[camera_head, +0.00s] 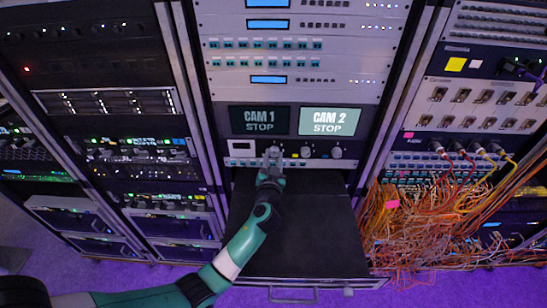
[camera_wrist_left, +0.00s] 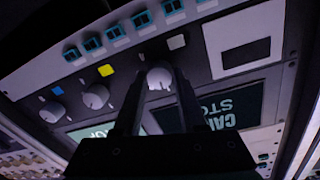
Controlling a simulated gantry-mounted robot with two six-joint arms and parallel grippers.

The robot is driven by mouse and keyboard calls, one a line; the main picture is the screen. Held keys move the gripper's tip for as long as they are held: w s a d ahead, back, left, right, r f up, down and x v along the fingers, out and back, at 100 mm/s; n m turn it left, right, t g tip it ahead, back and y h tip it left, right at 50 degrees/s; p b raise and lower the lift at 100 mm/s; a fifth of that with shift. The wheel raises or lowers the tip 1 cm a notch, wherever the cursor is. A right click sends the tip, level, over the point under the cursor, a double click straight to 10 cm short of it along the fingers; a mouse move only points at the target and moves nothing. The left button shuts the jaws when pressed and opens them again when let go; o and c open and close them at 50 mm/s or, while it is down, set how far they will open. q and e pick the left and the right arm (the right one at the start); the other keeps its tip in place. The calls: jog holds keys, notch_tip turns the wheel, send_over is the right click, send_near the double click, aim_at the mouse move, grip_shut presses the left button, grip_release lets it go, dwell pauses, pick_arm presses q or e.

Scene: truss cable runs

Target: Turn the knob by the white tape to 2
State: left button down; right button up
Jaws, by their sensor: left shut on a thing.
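A row of round grey knobs sits on the dark panel below the CAM 1 and CAM 2 screens. The knob by the white tape is the leftmost in the head view; in the left wrist view, which is upside down, this knob (camera_wrist_left: 158,78) is between my fingers, with the white tape (camera_wrist_left: 176,42) beside it. My left gripper (camera_head: 272,156) is shut on this knob. The fingers hide its sides, and I cannot read its setting. The middle knob (camera_head: 305,151) has yellow tape (camera_wrist_left: 105,70) near it. The third knob (camera_head: 336,152) is free.
The CAM 1 screen (camera_head: 259,120) is dark and the CAM 2 screen (camera_head: 330,121) is lit; both read STOP. A black drawer or shelf (camera_head: 318,225) lies below the panel. Tangled orange cables (camera_head: 425,230) hang at the right rack.

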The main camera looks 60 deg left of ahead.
pick_arm(q)
jog(key=m, duration=0.4)
jog(key=shift+m, duration=0.3)
jog(key=shift+r+m+g+p, duration=0.1)
jog(key=shift+m+g+p, duration=0.4)
jog(key=shift+m, duration=1.6)
jog(key=shift+c, duration=2.4)
grip_release()
jog(key=p+v, duration=0.1)
jog(key=v, duration=1)
jog(key=shift+s+d, duration=0.25)
